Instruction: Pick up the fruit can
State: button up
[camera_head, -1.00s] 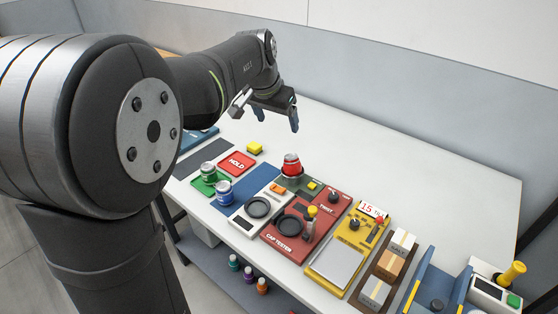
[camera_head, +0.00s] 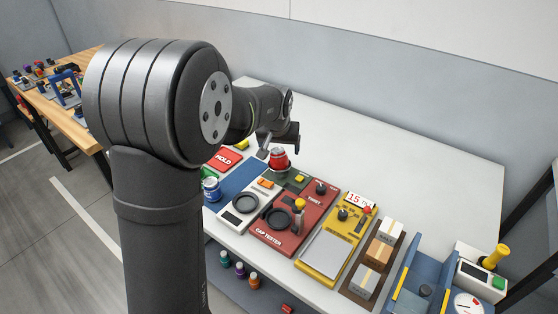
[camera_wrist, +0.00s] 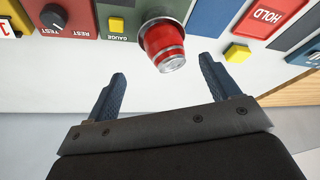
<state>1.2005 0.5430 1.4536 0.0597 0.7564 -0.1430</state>
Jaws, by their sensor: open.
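A red can (camera_head: 278,158) with a silver lid stands at the back of the tester row. My gripper (camera_wrist: 163,70) is open and empty. Its two dark blue fingers lie on either side of the can's end, with the can just beyond the tips. In the head view my arm hides most of the gripper, and its end is close above and behind the can.
A yellow block (camera_wrist: 238,53) and a red HOLD pad (camera_wrist: 270,14) lie beside the can. A blue can (camera_head: 211,189) stands further left. A red cap tester (camera_head: 290,228), a yellow panel (camera_head: 330,245) and boxes (camera_head: 378,255) fill the front. The white bench behind is clear.

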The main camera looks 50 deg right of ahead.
aim_at(279, 153)
jog(key=shift+w+x, duration=0.2)
jog(key=shift+x, duration=1.5)
jog(key=shift+w+x, duration=0.15)
jog(key=shift+x, duration=1.6)
jog(key=shift+r, duration=0.15)
